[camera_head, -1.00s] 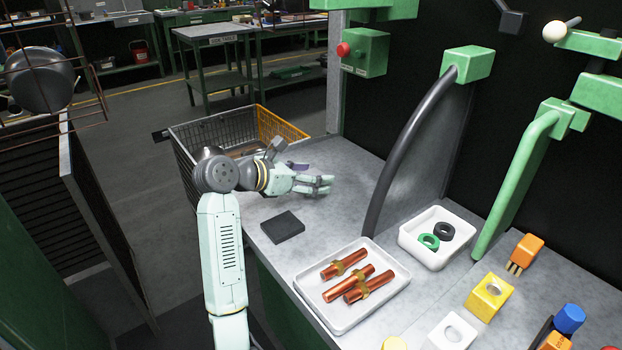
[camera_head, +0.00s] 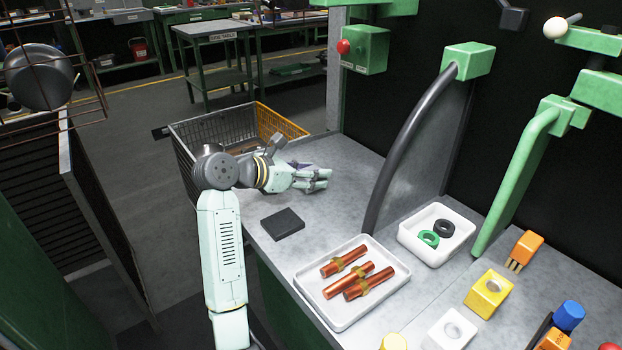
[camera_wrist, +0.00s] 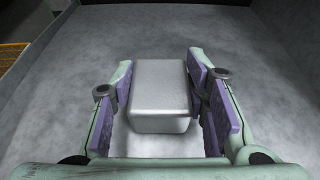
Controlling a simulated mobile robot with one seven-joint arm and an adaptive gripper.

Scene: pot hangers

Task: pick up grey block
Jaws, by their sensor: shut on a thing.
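A light grey block (camera_wrist: 160,97) with rounded edges sits between the purple pads of my gripper (camera_wrist: 162,80) in the wrist view. My gripper is shut on it, with a pad against each side. The grey bench surface (camera_wrist: 225,35) shows behind the block, and I cannot tell whether the block still touches it. In the head view my gripper (camera_head: 318,180) is low over the back part of the bench, and its fingers hide the block there.
A flat dark block (camera_head: 283,223) lies nearer on the bench. A white tray (camera_head: 341,324) holds copper-coloured rods, and a white bin (camera_head: 432,261) holds a green and a black ring. A wire basket (camera_head: 205,126) stands behind my wrist. A thick black curved bar (camera_head: 400,150) rises to the right.

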